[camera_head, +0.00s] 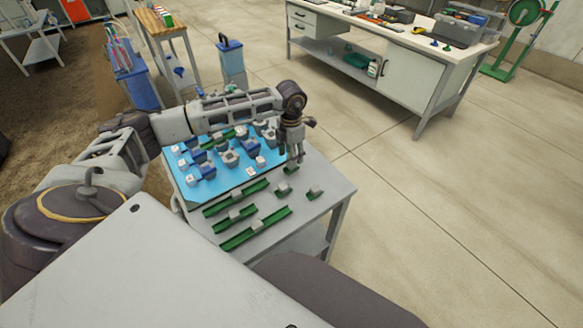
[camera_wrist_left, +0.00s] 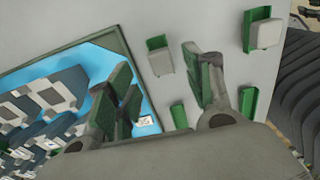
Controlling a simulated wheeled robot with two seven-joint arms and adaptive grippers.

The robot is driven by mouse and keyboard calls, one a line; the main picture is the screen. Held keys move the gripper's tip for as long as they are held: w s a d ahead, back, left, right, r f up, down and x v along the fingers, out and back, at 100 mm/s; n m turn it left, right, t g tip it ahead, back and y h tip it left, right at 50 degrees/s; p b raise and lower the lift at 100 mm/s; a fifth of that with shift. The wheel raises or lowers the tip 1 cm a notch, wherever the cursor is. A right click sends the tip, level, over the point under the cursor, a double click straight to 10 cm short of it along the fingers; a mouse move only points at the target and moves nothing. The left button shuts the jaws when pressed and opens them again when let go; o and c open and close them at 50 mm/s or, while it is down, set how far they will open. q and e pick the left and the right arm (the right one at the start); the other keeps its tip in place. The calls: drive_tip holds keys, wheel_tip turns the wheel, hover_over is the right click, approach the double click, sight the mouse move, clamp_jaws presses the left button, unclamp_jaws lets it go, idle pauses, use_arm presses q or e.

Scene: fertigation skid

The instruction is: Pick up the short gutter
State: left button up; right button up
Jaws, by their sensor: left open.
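My left gripper (camera_head: 293,152) is above the table, beyond these pieces, by the right edge of the blue mat. In the left wrist view, the open fingers of my left gripper (camera_wrist_left: 157,75) are spread, with nothing held. A short green piece with a grey block (camera_wrist_left: 160,60) shows beyond the gap between the fingers. My right gripper is not in view.
Longer green gutters (camera_head: 254,230) lie along the front of the table (camera_head: 338,189). The blue mat (camera_head: 223,193) carries several blue and grey fittings. A cluttered workbench (camera_head: 400,65) stands behind; the floor to the right is clear.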

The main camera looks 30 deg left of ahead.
use_arm(q)
drive_tip(key=shift+f, duration=0.1)
drive_tip(key=shift+d+f, duration=0.1)
drive_tip(key=shift+f, duration=2.45)
drive_tip(key=shift+c, duration=0.4)
drive_tip(key=c, duration=1)
drive_tip(key=shift+r, duration=0.15)
drive_tip(key=shift+c, duration=0.2)
drive_tip(key=shift+r, duration=4.95)
